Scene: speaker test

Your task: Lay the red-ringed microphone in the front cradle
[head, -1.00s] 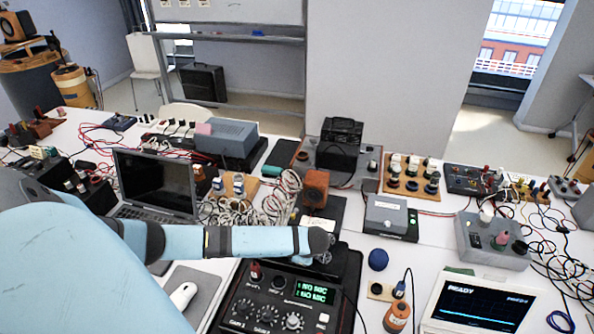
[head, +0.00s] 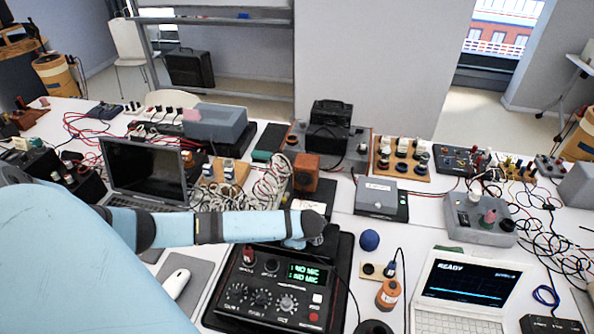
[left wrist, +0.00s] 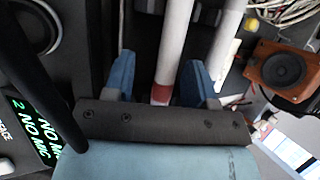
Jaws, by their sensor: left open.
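In the left wrist view, a white rod with a red ring (left wrist: 162,93), which looks like the red-ringed microphone, runs between the two blue fingers of my left gripper (left wrist: 158,62). The fingers are open, with a gap on each side of the rod. A second, plain white rod (left wrist: 226,40) lies to the right, outside the fingers. In the head view my left gripper (head: 310,228) is over the back edge of the black mixer (head: 270,290) and hides what is under it. I cannot make out the front cradle. My right gripper is not in view.
The mixer's green display (head: 305,274) reads "NO MIC" twice. An orange speaker box (head: 306,172) stands behind my gripper. A blue ball (head: 369,240) and an orange cylinder (head: 388,293) stand to the right. An open laptop (head: 145,170) and tangled cables lie on the left.

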